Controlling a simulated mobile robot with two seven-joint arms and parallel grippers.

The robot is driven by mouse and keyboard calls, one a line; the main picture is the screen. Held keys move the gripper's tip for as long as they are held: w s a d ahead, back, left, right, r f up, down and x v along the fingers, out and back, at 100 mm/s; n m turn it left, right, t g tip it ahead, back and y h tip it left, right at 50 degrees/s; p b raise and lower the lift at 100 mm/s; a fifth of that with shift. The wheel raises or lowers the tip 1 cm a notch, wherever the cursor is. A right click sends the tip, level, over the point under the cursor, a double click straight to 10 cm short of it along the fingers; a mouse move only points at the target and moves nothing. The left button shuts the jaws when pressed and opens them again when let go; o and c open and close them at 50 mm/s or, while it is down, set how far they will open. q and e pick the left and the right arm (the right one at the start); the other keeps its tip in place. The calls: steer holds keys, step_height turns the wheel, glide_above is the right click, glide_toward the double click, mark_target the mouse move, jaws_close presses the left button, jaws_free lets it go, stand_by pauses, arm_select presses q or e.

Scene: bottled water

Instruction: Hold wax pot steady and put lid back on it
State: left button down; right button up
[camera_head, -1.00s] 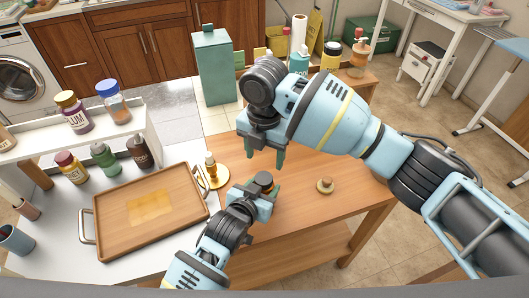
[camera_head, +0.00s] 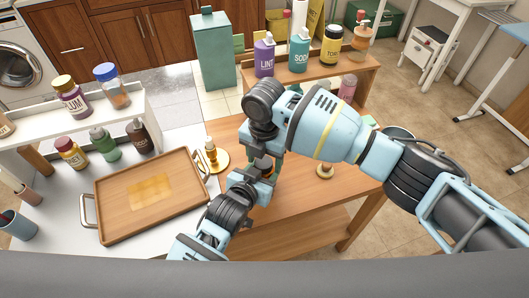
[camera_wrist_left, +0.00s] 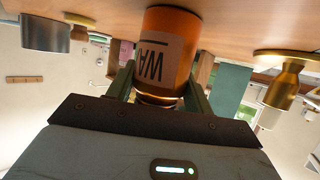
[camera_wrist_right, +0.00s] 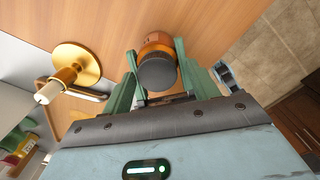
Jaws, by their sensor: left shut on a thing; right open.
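The wax pot (camera_wrist_left: 168,35) is an orange jar with a cream label, standing on the wooden table. In the left wrist view it sits between the fingers of my left gripper (camera_wrist_left: 160,88), which is shut on it. In the right wrist view the pot (camera_wrist_right: 156,40) has a dark grey round top (camera_wrist_right: 157,73); I cannot tell if this is a separate lid. My right gripper (camera_wrist_right: 155,58) is open, its fingers on either side of the pot's top. A small round wooden piece with a knob (camera_head: 325,171) lies on the table to the right; it may be the lid.
A wooden tray (camera_head: 105,223) lies on the left counter. Bottles stand on a raised shelf (camera_head: 305,80) behind.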

steer(key=shift+c, duration=0.2)
steer(key=c, duration=1)
arm_select(q)
steer(key=shift+w+a, duration=0.1)
steer(key=shift+a, duration=0.05)
arm_select(e)
steer(key=m, duration=1.1)
steer(key=shift+f, duration=0.1)
steer(key=o, duration=0.9)
steer(key=shift+o, duration=1)
